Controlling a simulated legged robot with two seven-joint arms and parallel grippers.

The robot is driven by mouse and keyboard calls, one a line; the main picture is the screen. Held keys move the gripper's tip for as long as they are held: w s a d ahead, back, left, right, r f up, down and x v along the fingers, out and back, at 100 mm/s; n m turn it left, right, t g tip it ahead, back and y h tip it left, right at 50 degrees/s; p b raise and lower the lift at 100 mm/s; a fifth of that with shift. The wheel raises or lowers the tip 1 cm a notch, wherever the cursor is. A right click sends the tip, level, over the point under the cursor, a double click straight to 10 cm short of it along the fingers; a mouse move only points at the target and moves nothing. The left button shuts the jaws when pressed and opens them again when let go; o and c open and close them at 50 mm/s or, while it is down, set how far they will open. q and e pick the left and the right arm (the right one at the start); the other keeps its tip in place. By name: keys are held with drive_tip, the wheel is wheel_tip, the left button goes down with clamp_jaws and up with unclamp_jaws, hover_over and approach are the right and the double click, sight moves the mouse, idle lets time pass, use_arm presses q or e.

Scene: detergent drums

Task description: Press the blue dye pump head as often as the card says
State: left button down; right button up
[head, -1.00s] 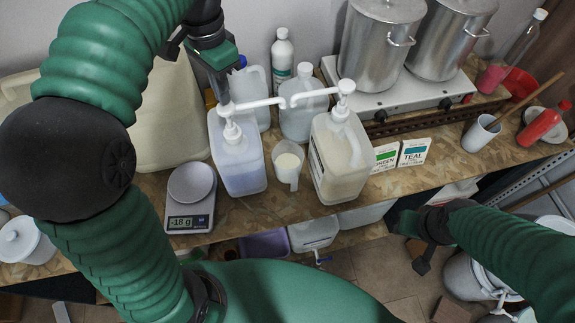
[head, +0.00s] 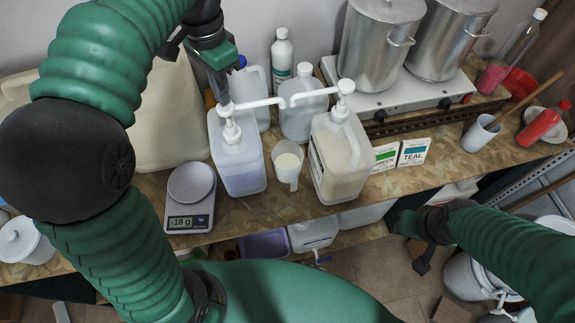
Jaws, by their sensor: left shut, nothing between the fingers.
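The blue dye jug (head: 240,168) is a translucent container with pale blue contents, standing upright on the bench. Its white pump head (head: 228,109) has a spout reaching right over a clear measuring cup (head: 287,170). My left gripper (head: 223,98) is shut and empty, pointing down right at the top of that pump head; I cannot tell whether it touches. A second jug (head: 340,165) with yellowish contents has its pump spout turned left toward the cup. Two cards, GREEN (head: 385,157) and TEAL (head: 413,152), stand right of it; their small print is unreadable. My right gripper (head: 422,262) hangs beyond the front edge.
A kitchen scale (head: 190,205) stands left of the blue jug. Bottles (head: 282,60) stand behind the jugs. Two steel pots (head: 380,45) sit on a hotplate at the back right. A white mug (head: 480,133) and a red bottle (head: 543,125) are at right.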

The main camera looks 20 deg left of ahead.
sight(226, 110)
use_arm(q)
drive_tip(key=shift+f+b, duration=2)
drive_tip(key=shift+f, duration=0.9)
wheel_tip(226, 110, up, 6)
drive_tip(key=p, duration=0.6)
drive_tip(key=shift+f, duration=0.1)
drive_tip(key=shift+f+b, duration=2.1)
drive_tip(key=shift+f, duration=0.75)
wheel_tip(226, 110, up, 6)
drive_tip(key=p, duration=0.5)
drive_tip(key=shift+f, duration=0.15)
drive_tip(key=shift+p, duration=0.3)
